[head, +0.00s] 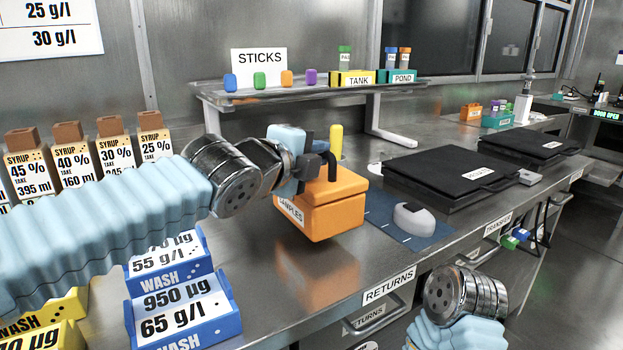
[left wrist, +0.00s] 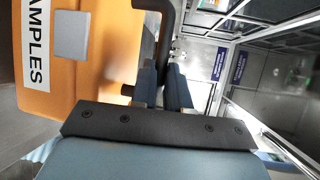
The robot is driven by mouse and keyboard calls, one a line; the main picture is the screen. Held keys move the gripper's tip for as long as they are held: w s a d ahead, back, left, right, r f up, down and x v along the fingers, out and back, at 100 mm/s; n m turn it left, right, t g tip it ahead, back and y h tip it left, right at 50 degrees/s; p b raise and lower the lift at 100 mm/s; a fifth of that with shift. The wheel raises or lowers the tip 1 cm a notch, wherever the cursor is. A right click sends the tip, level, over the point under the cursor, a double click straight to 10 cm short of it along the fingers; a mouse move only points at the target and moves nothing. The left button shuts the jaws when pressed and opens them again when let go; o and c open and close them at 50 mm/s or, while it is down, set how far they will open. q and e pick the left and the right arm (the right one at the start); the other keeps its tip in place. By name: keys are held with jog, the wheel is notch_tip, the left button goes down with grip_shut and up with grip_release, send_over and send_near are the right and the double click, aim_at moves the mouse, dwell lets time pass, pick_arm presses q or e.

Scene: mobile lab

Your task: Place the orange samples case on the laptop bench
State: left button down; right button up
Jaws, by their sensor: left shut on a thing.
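The orange samples case (head: 335,205) is in the middle of the head view, with its white SAMPLES label facing front left. My left gripper (head: 318,165) is shut on its dark handle. The left wrist view shows the case (left wrist: 95,55) at left and the blue-padded fingers (left wrist: 165,85) closed at the handle. The case looks upright over the steel bench (head: 300,285), its reflection below it; I cannot tell whether its base touches. Two black, flat, laptop-like units (head: 450,173) lie on the bench to the right. My right gripper is out of view.
A grey mouse (head: 414,219) lies on a blue mat (head: 385,207) right beside the case. A raised shelf (head: 300,95) with sticks and tubes stands behind. Syrup boxes (head: 75,165) and blue WASH boxes (head: 180,312) crowd the left. The bench front near the RETURNS label is clear.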

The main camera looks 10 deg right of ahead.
aim_at(322, 173)
pick_arm(q)
jog(key=shift+a+f, duration=0.15)
jog(key=shift+a, duration=0.1)
jog(key=shift+f+b, duration=1.1)
jog(key=shift+f, duration=0.7)
jog(key=c, duration=1.1)
grip_release()
jog(key=shift+r, duration=0.15)
jog(key=p+v, duration=0.4)
jog(key=v, duration=0.8)
